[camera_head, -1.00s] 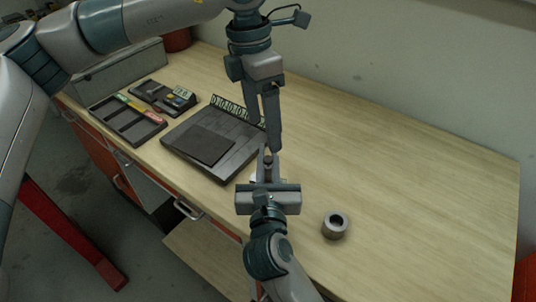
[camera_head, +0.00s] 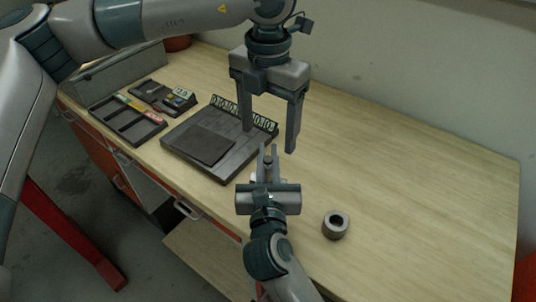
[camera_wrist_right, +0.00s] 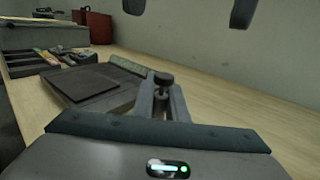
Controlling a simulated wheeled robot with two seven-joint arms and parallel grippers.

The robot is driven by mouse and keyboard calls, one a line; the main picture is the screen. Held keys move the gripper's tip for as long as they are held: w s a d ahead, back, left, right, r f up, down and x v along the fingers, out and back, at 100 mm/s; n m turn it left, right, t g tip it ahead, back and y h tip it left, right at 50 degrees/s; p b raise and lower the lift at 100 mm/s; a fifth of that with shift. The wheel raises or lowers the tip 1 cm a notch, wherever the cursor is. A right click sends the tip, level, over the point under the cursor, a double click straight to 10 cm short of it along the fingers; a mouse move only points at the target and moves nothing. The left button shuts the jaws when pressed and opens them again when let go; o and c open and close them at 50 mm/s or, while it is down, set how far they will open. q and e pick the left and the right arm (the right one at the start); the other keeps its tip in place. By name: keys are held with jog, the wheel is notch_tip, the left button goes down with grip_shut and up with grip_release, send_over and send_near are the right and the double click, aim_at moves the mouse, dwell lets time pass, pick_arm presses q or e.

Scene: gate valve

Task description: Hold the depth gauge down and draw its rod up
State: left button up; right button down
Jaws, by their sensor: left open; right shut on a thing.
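The depth gauge is mostly hidden between my right gripper's fingers; its dark round knob (camera_wrist_right: 163,79) shows above the fingertips in the right wrist view, and a small dark top (camera_head: 267,160) shows in the head view. My right gripper (camera_head: 268,152) is shut on the gauge, low over the table at the front corner of the dark plate. The gauge's base and foot cannot be made out. My left gripper (camera_head: 268,138) points down from above with its fingers wide apart and nothing between them. It is above and beyond the right gripper; its fingertips also show in the right wrist view (camera_wrist_right: 188,10).
A dark plate (camera_head: 232,157) with a flat square pad and a row of upright number tags lies left of the grippers. Dark trays (camera_head: 128,125) stand farther left. A grey hollow cylinder (camera_head: 335,224) stands front right. The right side of the wooden table (camera_head: 420,180) is clear.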

aim_at(267, 158)
pick_arm(q)
jog(key=shift+f, duration=0.1)
jog(key=shift+f, duration=4.4)
jog(key=c, duration=0.6)
jog(key=shift+a, duration=0.1)
